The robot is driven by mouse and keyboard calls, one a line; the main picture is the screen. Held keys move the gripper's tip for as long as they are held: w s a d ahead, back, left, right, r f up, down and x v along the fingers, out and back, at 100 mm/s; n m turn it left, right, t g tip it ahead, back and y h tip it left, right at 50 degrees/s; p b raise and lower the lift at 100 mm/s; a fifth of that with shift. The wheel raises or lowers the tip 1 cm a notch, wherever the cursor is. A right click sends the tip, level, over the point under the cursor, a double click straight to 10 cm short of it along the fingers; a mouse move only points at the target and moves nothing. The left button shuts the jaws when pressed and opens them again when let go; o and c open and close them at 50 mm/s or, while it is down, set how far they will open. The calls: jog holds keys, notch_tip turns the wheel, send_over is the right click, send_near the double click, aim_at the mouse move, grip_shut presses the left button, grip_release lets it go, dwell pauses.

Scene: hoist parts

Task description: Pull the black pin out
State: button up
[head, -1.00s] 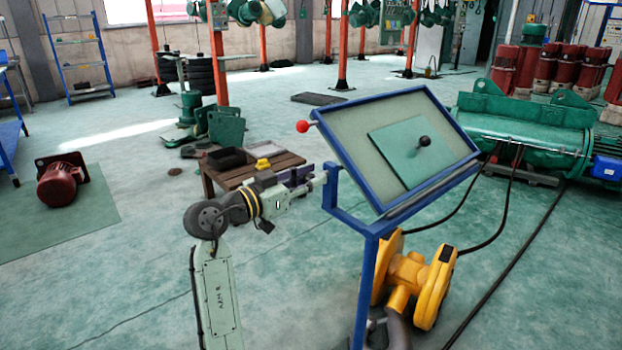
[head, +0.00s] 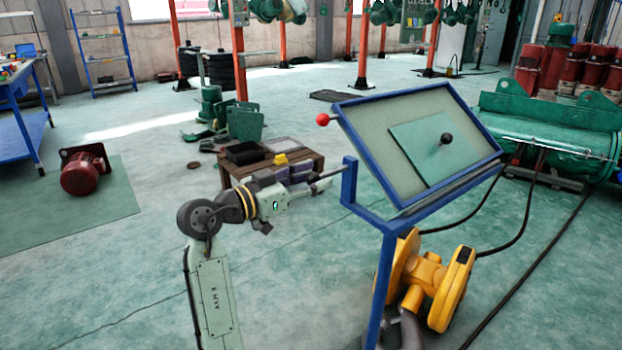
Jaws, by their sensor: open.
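A black ball-headed pin (head: 446,139) stands out from the teal plate (head: 425,160) on the tilted panel, the only black knob I see there. Its shaft is mostly hidden behind the ball. My gripper (head: 311,183) is well to the left and lower, left of the panel's blue upright, apart from the black pin. It is open, though its fingers are small in view.
The tilted panel's blue frame (head: 372,222) stands close right of my gripper. A red ball knob (head: 323,119) sticks out at its upper left. A low wooden table (head: 307,160) with trays is behind the gripper. A yellow machine (head: 428,282) stands beneath the panel.

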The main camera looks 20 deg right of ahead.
jog(key=v, duration=1.2)
